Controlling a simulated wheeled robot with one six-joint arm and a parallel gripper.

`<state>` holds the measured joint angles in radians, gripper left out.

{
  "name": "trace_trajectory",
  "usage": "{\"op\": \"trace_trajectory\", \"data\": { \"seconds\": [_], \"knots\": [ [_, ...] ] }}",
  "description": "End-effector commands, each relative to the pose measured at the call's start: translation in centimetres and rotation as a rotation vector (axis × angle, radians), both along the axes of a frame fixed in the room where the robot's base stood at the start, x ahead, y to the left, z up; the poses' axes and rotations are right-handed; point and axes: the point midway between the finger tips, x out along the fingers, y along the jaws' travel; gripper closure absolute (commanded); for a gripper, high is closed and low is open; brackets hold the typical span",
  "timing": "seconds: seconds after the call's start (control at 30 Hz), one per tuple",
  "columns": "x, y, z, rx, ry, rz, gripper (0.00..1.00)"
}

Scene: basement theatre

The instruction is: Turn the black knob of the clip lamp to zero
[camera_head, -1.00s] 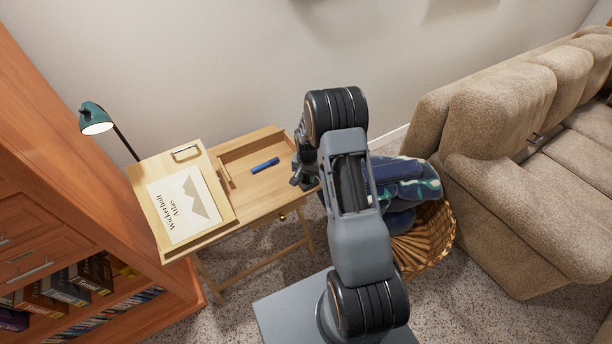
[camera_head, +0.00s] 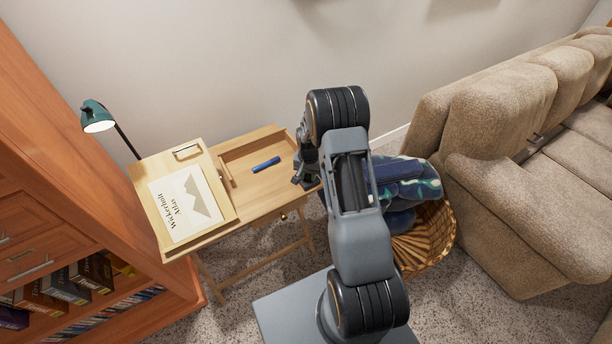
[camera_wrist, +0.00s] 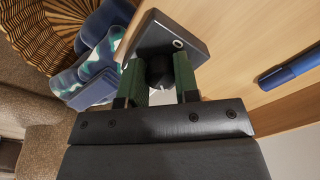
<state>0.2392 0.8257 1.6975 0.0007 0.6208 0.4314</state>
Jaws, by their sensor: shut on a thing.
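The clip lamp (camera_head: 97,118) has a green shade, lit, on a dark arm at the far left of the desk. In the wrist view a dark box (camera_wrist: 165,35) sits at the desk's edge and carries the black knob (camera_wrist: 160,72). A small pale mark shows at the knob's near side. My gripper (camera_wrist: 160,76) has its two green fingers on either side of the knob, shut on it. In the head view my gripper (camera_head: 303,178) is at the desk's right end, and my arm hides the box and knob.
The wooden desk (camera_head: 262,206) holds a blue marker (camera_head: 266,164) in its recess and an atlas (camera_head: 186,205) on its sloped lid. A wicker basket (camera_head: 432,240) with blue cloth (camera_head: 408,188) stands right of it. A sofa (camera_head: 500,130) and a bookcase (camera_head: 110,225) flank the space.

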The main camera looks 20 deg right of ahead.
Motion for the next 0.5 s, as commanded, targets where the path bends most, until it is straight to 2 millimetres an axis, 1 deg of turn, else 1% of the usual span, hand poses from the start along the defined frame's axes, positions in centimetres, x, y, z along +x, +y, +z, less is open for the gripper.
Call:
{"op": "trace_trajectory", "data": {
  "seconds": [0.03,0.27,0.3,0.5],
  "knots": [
    [0.44,-0.33,0.35,-0.006,-0.016,-0.001,0.94],
    [0.45,-0.33,0.38,-0.007,-0.016,-0.001,0.94],
    [0.44,-0.33,0.38,-0.007,-0.016,-0.001,0.69],
    [0.29,-0.04,0.24,-0.004,-0.01,0.002,0.5]
  ]
}}
